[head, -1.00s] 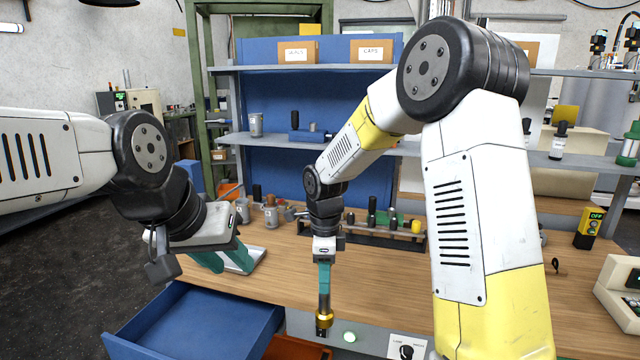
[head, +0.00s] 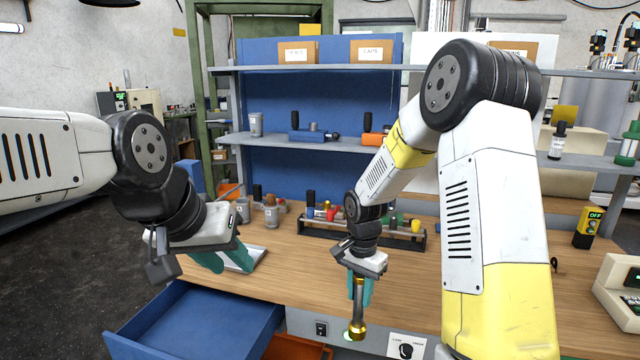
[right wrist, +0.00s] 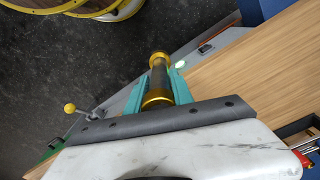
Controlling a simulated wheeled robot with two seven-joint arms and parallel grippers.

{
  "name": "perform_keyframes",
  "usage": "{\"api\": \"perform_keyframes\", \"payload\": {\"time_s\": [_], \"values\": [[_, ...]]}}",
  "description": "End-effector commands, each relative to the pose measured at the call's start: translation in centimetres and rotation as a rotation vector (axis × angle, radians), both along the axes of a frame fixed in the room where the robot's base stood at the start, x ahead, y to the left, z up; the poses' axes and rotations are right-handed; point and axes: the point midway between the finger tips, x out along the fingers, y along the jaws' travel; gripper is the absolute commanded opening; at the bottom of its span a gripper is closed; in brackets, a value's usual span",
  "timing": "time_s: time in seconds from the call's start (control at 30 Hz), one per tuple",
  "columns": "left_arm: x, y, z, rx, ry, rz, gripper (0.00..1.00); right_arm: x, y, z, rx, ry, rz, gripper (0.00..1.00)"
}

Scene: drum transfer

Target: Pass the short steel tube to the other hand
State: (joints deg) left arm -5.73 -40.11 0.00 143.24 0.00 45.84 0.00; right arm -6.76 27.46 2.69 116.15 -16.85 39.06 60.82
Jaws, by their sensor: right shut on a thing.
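The short steel tube (head: 358,312) is grey with brass-coloured end rings. It hangs nearly upright from my right gripper (head: 359,292), in front of the bench's front edge. The right gripper's teal fingers are shut on its upper part. In the right wrist view the tube (right wrist: 159,77) sticks out between the two fingers (right wrist: 158,88), with a gold ring at each visible end. My left gripper (head: 226,262) is to the left, low over the bench's left end and apart from the tube. Its teal fingers appear spread, with no tube between them.
An open blue drawer (head: 190,322) juts from the bench front below my left gripper. A rack (head: 318,232) with several parts and some cups (head: 271,216) stand on the wooden bench (head: 300,268). A control panel (head: 405,345) is on the bench front.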

Motion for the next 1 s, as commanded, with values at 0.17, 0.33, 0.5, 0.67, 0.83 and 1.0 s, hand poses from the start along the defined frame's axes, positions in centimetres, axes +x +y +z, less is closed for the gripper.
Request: {"api": "perform_keyframes", "payload": {"time_s": [0.17, 0.33, 0.5, 0.67, 0.83, 1.0], "values": [[0.0, 0.0, 0.0, 0.000, 0.000, 0.000, 0.36, -0.3, -3.0, -1.9, 0.000, 0.003, 0.314, 0.00], [0.0, 0.0, 0.0, 0.000, 0.000, 0.000, 0.36, -0.6, -4.7, -3.1, 0.003, 0.003, 0.538, 0.00], [0.0, 0.0, 0.0, 0.000, 0.000, 0.000, 0.36, -0.7, -5.5, -3.6, 0.004, 0.002, 0.652, 0.00], [0.0, 0.0, 0.0, 0.000, 0.000, 0.000, 0.36, 0.0, -4.6, -2.8, 0.003, -0.002, 0.720, 0.00], [0.0, 0.0, 0.0, 0.000, 0.000, 0.000, 0.36, 2.0, -1.8, -0.4, 0.002, -0.004, 0.847, 0.00], [0.0, 0.0, 0.0, 0.000, 0.000, 0.000, 0.36, 4.3, 1.6, 2.5, 0.002, -0.003, 1.007, 0.00]]}}
